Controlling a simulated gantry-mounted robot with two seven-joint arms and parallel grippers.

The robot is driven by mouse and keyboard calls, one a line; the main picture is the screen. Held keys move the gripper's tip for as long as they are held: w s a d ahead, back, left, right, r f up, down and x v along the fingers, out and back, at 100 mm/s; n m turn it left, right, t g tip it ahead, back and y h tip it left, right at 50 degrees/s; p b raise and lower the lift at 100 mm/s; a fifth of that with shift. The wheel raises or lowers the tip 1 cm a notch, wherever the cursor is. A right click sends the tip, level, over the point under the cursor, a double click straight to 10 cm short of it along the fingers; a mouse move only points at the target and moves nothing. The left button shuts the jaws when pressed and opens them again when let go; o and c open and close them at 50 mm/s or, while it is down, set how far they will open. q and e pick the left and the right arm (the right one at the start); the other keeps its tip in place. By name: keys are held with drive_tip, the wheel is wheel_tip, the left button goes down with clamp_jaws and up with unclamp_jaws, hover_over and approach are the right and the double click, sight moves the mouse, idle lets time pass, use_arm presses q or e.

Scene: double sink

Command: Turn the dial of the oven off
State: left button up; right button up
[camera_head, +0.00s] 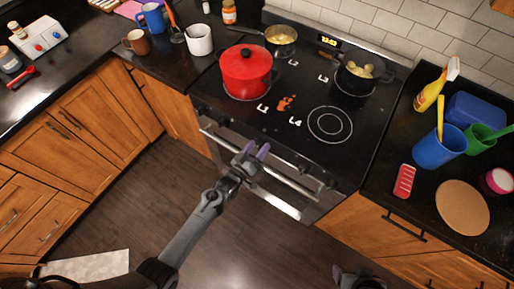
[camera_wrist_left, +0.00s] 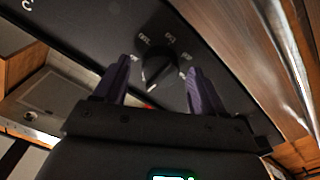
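In the left wrist view a round black dial (camera_wrist_left: 158,68) with pale markings around it sits on the dark oven front panel (camera_wrist_left: 215,45). My left gripper (camera_wrist_left: 159,64) is open, with its two purple fingers apart on either side of the dial in that view. I cannot tell whether either finger touches it. In the head view my left gripper (camera_head: 257,150) is at the front of the oven, over the control panel edge. It hides part of the panel. Other knobs (camera_head: 305,169) show to its right. My right gripper (camera_head: 352,276) is at the bottom edge, partly cut off.
On the cooktop stand a red pot (camera_head: 246,73), a small pan (camera_head: 281,38) and a pot with food (camera_head: 356,76). The oven's metal handle (camera_head: 274,198) runs below the panel.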

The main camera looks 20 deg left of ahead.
use_arm(q)
drive_tip(key=p+v, duration=0.1)
drive_tip(key=v, duration=0.9)
drive_tip(key=shift+s, duration=0.4)
drive_tip(key=shift+f, duration=0.1)
